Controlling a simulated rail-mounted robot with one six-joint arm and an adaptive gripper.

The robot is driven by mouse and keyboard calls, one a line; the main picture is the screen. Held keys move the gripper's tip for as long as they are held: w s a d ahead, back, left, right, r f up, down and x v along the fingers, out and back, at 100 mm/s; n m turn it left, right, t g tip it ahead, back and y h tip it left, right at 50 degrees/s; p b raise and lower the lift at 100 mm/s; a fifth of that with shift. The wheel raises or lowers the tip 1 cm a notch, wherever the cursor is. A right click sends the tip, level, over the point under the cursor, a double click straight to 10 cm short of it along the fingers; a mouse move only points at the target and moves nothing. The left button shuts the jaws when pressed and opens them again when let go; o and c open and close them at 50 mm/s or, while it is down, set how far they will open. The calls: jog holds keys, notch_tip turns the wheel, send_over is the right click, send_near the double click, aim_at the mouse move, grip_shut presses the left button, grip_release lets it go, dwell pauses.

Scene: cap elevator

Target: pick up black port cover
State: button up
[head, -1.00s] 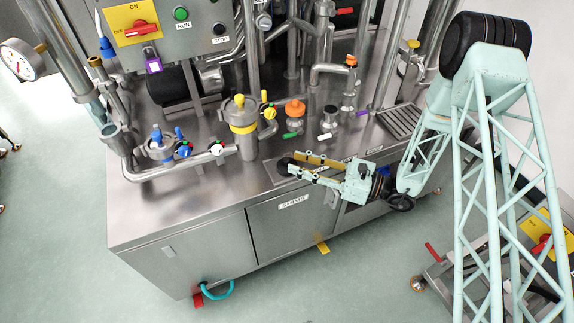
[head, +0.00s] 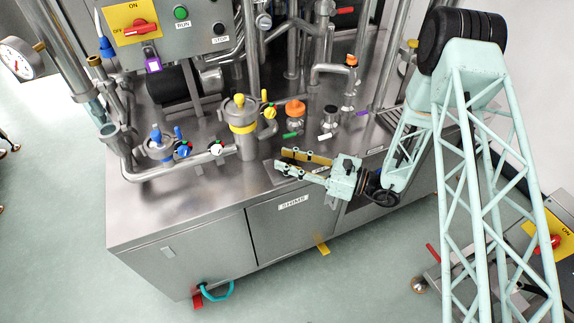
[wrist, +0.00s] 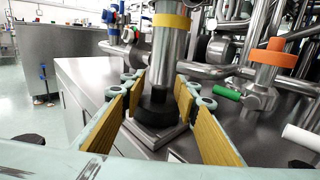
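The black port cover (wrist: 158,108) is a short dark cylinder with a narrower knob on top. In the wrist view it sits on a grey square plate (wrist: 150,134) on the steel worktop, ahead of and between my fingers. My gripper (wrist: 160,90) is open, with yellow-brown pads on the inner faces of both fingers. I see no contact between the pads and the cover. In the head view my gripper (head: 280,160) is low over the front edge of the worktop, and its fingers largely hide the cover there.
A yellow-banded steel port (head: 241,127) stands just behind. An orange-capped port (head: 295,113) and a dark-topped port (head: 330,117) stand further right. Small green (head: 292,135) and white (head: 324,137) handles are near. The front left worktop (head: 180,210) is clear.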

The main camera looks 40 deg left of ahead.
jog(key=c, duration=0.9)
jog(key=shift+r, duration=0.15)
jog(key=shift+r+p, duration=0.3)
jog(key=shift+r, duration=0.9)
jog(key=s+d, duration=0.3)
jog(key=d, duration=0.1)
jog(key=s+d+r+p, duration=0.1)
jog(key=s+d, duration=0.2)
jog(key=d, duration=0.1)
jog(key=s+d+r, duration=0.1)
jog(key=s+d, duration=0.2)
jog(key=d, duration=0.1)
jog(key=shift+s+d+r+p, duration=0.1)
jog(key=shift+s+d+p, duration=0.2)
jog(key=shift+s+d, duration=0.1)
jog(key=shift+w, duration=0.2)
